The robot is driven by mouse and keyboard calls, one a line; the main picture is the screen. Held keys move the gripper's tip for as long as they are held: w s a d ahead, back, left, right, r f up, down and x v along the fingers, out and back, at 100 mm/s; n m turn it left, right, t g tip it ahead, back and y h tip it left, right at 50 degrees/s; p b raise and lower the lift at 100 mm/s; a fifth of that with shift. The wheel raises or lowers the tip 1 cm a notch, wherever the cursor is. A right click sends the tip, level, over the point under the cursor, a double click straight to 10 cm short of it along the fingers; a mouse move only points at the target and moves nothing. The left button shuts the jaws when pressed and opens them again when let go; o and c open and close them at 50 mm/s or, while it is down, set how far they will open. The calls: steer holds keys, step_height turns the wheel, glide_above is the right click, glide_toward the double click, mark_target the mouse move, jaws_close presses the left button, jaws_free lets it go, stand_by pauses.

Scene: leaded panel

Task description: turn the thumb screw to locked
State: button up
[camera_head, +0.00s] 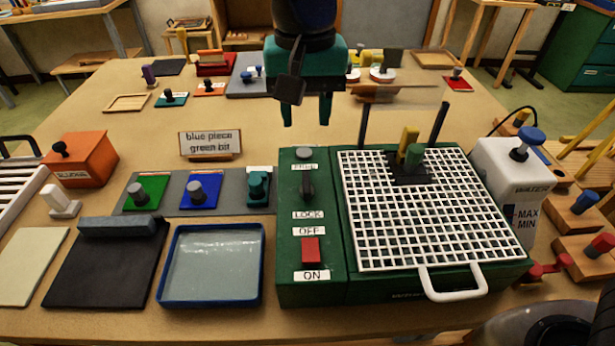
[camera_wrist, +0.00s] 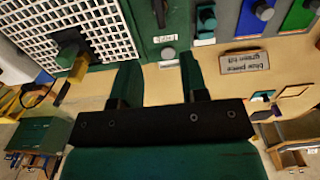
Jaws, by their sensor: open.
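The thumb screw (camera_head: 306,187) is a dark upright knob on the green machine's left panel (camera_head: 291,240), between the FREE label (camera_head: 305,167) and the LOCK label (camera_head: 308,215). Part of it shows at the top edge of the wrist view (camera_wrist: 160,12). A grey round knob (camera_head: 303,153) sits just behind the FREE label. My gripper (camera_head: 306,120) points down above and behind the panel, apart from the screw. In the wrist view its two green fingers (camera_wrist: 159,62) are spread, with nothing between them.
A white grid (camera_head: 430,225) with a green and yellow piece covers the machine's right side. A red switch (camera_head: 310,251) sits in front of the screw. A dark upright post (camera_head: 364,125) stands right of my gripper. A sign (camera_head: 210,142) stands left.

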mark_target(307, 180)
step_height(307, 180, down, 14)
steer(key=shift+r+p, duration=0.15)
steer(key=shift+p, duration=0.55)
jaws_close()
